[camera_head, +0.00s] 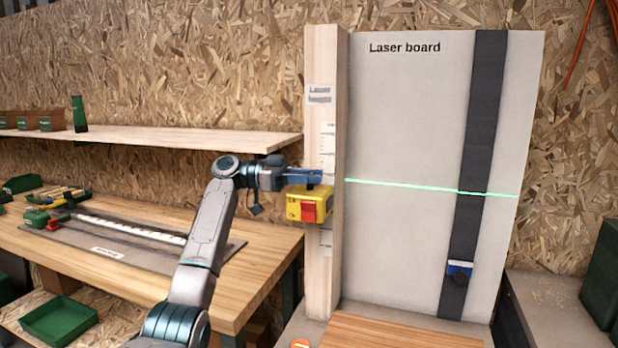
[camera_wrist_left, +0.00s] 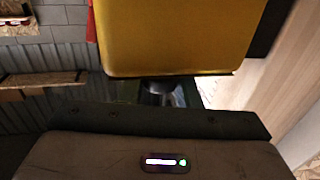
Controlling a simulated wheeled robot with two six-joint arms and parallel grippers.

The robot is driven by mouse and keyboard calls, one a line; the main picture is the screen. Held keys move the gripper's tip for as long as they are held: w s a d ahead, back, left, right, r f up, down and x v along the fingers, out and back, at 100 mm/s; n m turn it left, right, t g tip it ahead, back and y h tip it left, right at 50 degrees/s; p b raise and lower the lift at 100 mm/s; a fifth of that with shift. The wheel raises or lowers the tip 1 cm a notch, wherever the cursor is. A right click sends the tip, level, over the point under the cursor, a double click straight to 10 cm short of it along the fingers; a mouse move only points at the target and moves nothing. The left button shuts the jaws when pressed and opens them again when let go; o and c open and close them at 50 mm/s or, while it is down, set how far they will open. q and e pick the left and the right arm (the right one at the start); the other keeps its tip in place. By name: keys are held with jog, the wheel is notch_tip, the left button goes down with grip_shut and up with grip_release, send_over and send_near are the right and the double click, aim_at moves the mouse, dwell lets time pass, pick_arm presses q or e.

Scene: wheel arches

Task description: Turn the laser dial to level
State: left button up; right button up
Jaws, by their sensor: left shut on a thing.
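The yellow laser (camera_head: 308,205) with a red front sits on the wooden post at the left edge of the laser board (camera_head: 410,120). My left gripper (camera_head: 304,177) is at the top of the laser, shut on the dial there. In the left wrist view the yellow body (camera_wrist_left: 180,40) fills the top, and a dark round part, seemingly the dial (camera_wrist_left: 158,88), shows just below it. The fingers hide most of the dial. A green laser line (camera_head: 430,187) crosses the board and drops slightly to the right in the picture; I cannot tell whether it is truly level. My right gripper is not in view.
A dark vertical strip (camera_head: 478,130) on the board carries a small blue device (camera_head: 459,268) low down. A workbench (camera_head: 120,275) with tools stands at left, under a shelf (camera_head: 160,137). A green bin (camera_head: 60,320) sits below. Grey ledge at right.

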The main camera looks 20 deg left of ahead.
pick_arm(q)
jog(key=o, duration=1)
jog(key=shift+c, duration=0.2)
jog(key=shift+a, duration=0.3)
jog(key=s+a+b, duration=0.2)
jog(key=a, duration=0.8)
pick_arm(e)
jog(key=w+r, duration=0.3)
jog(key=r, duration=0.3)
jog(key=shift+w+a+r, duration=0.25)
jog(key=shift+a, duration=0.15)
